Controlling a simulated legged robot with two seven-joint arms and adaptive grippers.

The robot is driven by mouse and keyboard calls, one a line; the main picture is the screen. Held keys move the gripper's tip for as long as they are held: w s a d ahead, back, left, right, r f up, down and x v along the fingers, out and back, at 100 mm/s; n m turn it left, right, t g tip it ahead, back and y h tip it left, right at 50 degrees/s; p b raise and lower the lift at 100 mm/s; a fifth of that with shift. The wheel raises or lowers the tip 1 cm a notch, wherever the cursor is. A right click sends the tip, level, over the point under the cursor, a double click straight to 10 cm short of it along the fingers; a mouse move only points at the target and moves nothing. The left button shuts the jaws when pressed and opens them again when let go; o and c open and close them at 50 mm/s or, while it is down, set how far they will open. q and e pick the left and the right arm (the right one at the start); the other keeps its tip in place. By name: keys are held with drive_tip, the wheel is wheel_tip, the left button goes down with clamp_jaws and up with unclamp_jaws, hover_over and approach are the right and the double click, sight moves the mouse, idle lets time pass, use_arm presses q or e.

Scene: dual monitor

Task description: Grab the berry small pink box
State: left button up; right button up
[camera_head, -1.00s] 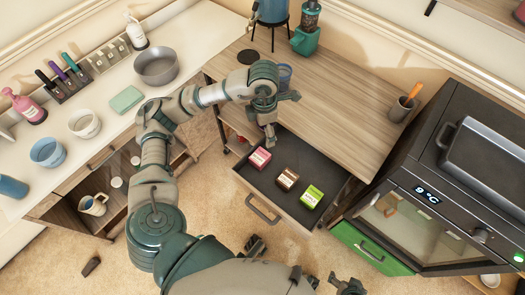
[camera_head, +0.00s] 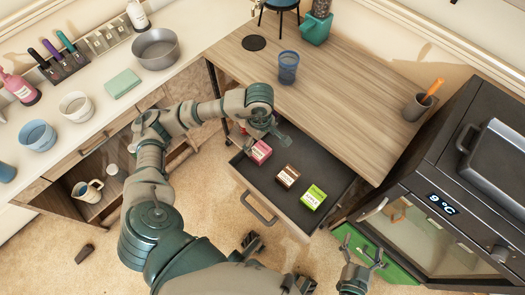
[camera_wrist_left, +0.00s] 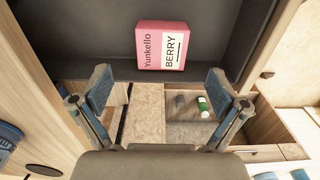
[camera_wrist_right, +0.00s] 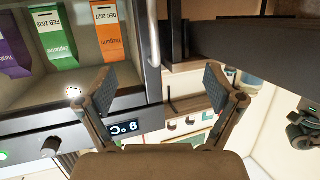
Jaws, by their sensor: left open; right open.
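The small pink berry box (camera_head: 260,152) lies at the left end of the open dark drawer. In the left wrist view the pink box (camera_wrist_left: 162,46) shows its label "Yunkello BERRY" and sits ahead of the fingers, apart from them. My left gripper (camera_head: 264,134) is open and empty, just above the pink box in the head view; its spread fingers show in the left wrist view (camera_wrist_left: 160,100).
A brown box (camera_head: 287,177) and a green box (camera_head: 313,197) stand in the same drawer (camera_head: 335,183), right of the pink one. The wooden tabletop (camera_head: 335,85) lies behind the drawer.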

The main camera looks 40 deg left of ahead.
sight(260, 150)
use_arm(q)
wheel_tip(260, 150, down, 3)
drive_tip(key=shift+r, duration=0.1)
wheel_tip(260, 150, down, 5)
drive_tip(key=shift+s+a+r+b, duration=0.1)
drive_tip(key=shift+r+b, duration=0.1)
drive_tip(key=shift+b, duration=0.75)
drive_tip(key=shift+f, duration=0.15)
drive_tip(key=c, duration=1.4)
use_arm(e)
drive_tip(key=r+t, duration=0.1)
drive_tip(key=r+t+y, duration=0.1)
drive_tip(key=r+t, duration=0.1)
drive_tip(key=w+a+r+t, duration=0.1)
drive_tip(key=r, duration=0.1)
drive_tip(key=shift+w+r, duration=0.1)
drive_tip(key=shift+r, duration=0.05)
